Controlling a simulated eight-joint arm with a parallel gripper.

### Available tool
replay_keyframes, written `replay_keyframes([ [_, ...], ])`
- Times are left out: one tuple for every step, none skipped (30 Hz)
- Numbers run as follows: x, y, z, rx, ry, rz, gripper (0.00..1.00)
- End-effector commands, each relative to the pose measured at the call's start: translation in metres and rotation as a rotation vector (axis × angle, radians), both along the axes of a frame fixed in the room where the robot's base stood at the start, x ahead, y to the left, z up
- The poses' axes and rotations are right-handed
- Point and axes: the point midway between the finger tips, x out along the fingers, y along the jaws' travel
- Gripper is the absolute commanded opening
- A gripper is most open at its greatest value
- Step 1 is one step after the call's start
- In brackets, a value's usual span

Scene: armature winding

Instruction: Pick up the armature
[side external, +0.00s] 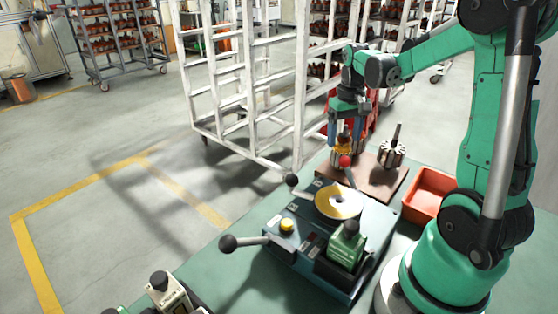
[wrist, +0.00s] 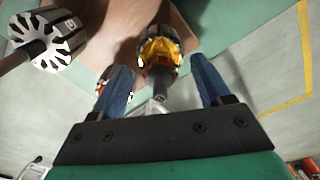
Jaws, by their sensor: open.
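An armature with a yellow-orange winding (side external: 343,143) stands on a brown board (side external: 372,182). My gripper (side external: 347,150) is over it, pointing down, with blue fingers. In the wrist view the wound armature (wrist: 160,50) lies between the tips of my open gripper (wrist: 161,66), its shaft towards the camera. I see gaps on both sides and no clear contact. A second armature (side external: 391,153), bare metal with a dark shaft, stands to the right on the board. It also shows in the wrist view (wrist: 50,38). Another part (wrist: 102,78) is mostly hidden behind the left finger.
An orange bin (side external: 429,194) is at the right. White racks (side external: 250,80) stand behind the green table.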

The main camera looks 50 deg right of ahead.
Motion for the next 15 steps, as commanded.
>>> replay_keyframes([
  [0.0001, 0.0001, 0.0, 0.0, 0.0, 0.0, 0.7],
  [0.0001, 0.0001, 0.0001, 0.0, 0.0, 0.0, 0.7],
  [0.0001, 0.0001, 0.0001, 0.0, 0.0, 0.0, 0.7],
  [0.0001, 0.0001, 0.0002, 0.0, 0.0, 0.0, 0.7],
  [0.0001, 0.0001, 0.0002, 0.0, 0.0, 0.0, 0.62],
  [0.0001, 0.0001, 0.0002, 0.0, 0.0, 0.0, 0.5],
  [0.0001, 0.0001, 0.0002, 0.0, 0.0, 0.0, 0.42],
  [0.0, 0.0001, 0.0003, 0.0, 0.0, 0.0, 0.33],
  [0.0, 0.0001, 0.0003, 0.0, 0.0, 0.0, 0.22],
  [0.0, 0.0001, 0.0003, 0.0, 0.0, 0.0, 0.13],
  [0.0, 0.0001, 0.0003, 0.0, 0.0, 0.0, 0.05],
  [0.0, 0.0001, 0.0003, 0.0, 0.0, 0.0, 0.0],
  [0.0, 0.0001, 0.0003, 0.0, 0.0, 0.0, 0.0],
  [0.0, 0.0001, 0.0004, 0.0, 0.0, 0.0, 0.0],
  [0.0, 0.0001, 0.0004, 0.0, 0.0, 0.0, 0.0],
])
